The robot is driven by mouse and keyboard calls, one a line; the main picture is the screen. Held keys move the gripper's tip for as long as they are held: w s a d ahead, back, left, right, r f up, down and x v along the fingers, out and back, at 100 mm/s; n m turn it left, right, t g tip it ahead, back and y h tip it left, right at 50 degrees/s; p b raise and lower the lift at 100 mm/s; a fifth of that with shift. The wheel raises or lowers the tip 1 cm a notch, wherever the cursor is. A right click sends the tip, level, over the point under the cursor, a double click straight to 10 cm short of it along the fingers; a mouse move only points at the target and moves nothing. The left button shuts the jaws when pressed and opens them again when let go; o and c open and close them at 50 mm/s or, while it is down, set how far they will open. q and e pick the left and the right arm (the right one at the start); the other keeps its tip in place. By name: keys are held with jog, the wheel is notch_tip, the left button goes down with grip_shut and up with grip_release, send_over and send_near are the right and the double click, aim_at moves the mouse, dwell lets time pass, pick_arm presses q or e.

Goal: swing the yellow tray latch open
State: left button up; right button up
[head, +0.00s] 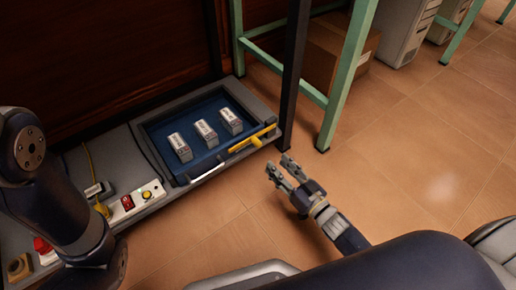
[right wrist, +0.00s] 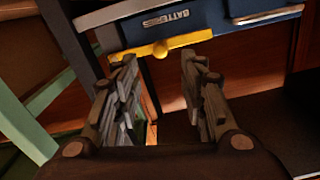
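The yellow latch (head: 248,142) lies along the front edge of the blue tray (head: 160,139), at its right end. It also shows in the right wrist view (right wrist: 183,42) as a bar with a round knob, just below the "BATTERIES" label. My right gripper (head: 279,164) is open and empty, to the lower right of the latch in the head view. In the right wrist view its two fingers (right wrist: 158,72) stand apart, with the knob beyond the gap between them and no contact visible. My left gripper is out of view; only a dark left arm link shows.
Three batteries (head: 206,133) stand in the tray. A white bar handle (head: 207,172) is on its front, left of the latch. A dark post (head: 293,75) and green frame legs (head: 345,80) stand close on the right. The tiled floor in front is clear.

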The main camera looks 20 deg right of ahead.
aim_at(260, 146)
jog(key=b+x, duration=0.4)
jog(key=x, duration=0.4)
jog(key=shift+w+a+f+b, duration=0.1)
jog(key=shift+w+a+b, duration=0.05)
jog(key=shift+w+b, duration=0.25)
jog(key=shift+w+a, duration=0.3)
jog(key=shift+w, duration=0.4)
jog(key=shift+c, duration=0.6)
grip_shut()
